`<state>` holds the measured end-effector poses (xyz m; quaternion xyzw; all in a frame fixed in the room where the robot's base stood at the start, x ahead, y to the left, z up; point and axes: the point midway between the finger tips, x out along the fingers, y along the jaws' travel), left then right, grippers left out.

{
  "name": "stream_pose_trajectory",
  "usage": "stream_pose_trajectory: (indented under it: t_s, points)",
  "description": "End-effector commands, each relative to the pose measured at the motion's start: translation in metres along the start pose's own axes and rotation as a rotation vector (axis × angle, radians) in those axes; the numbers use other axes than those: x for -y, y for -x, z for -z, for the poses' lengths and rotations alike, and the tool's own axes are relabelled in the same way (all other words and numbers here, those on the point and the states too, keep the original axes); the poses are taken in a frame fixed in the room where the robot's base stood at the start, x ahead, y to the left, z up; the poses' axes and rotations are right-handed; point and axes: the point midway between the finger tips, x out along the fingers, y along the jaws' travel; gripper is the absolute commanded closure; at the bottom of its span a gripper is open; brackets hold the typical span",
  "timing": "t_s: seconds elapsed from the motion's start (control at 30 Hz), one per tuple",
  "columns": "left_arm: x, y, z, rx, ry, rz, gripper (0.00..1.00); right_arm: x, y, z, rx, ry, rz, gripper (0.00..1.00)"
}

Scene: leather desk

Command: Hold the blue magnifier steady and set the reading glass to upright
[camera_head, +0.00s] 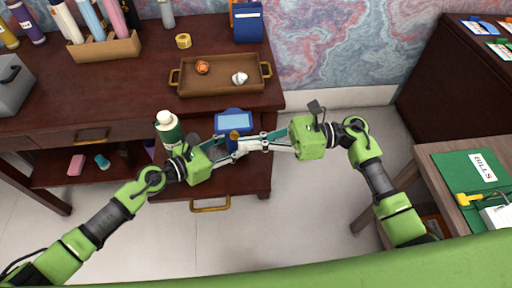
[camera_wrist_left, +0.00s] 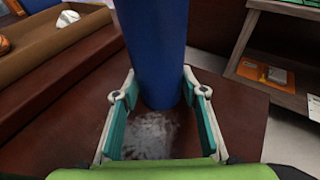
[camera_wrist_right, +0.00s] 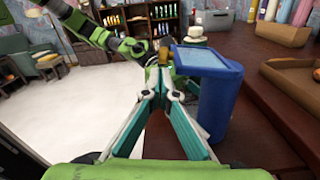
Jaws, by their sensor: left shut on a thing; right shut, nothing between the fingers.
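The blue magnifier (camera_head: 235,121) stands on the desk with its pale lens plate on top of a thick blue handle (camera_wrist_right: 215,108). In the right wrist view the plate lies tilted, close to flat, on the handle. My left gripper (camera_head: 226,148) is shut on the handle, which rises between its fingers in the left wrist view (camera_wrist_left: 155,60). My right gripper (camera_head: 243,146) is shut and empty, its tips beside the magnifier near a small gold-brown part (camera_head: 234,138). In the right wrist view its fingertips (camera_wrist_right: 161,78) meet left of the handle. Contact there is unclear.
A brown tray (camera_head: 222,89) with two small objects stands behind the magnifier. A white-capped green bottle (camera_head: 168,128) is close to my left gripper. A blue box (camera_head: 247,24), a tape roll (camera_head: 183,41) and a bottle holder (camera_head: 105,47) stand further back.

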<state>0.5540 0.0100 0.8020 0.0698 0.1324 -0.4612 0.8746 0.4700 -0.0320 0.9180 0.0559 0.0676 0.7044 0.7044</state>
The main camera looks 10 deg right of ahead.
Motion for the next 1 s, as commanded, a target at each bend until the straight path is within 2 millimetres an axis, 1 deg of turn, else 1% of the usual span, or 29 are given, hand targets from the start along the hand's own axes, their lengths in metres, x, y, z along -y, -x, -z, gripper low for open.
stream_pose_trajectory:
  t_s: [0.47,1.0]
  points:
    - [0.000,0.000,0.000,0.001,0.000,0.000,0.73,0.000,0.000,-0.003,0.000,-0.005,0.000,1.00]
    - [0.000,0.000,0.000,0.001,-0.001,0.000,0.73,-0.002,0.000,-0.013,0.001,-0.105,-0.002,1.00]
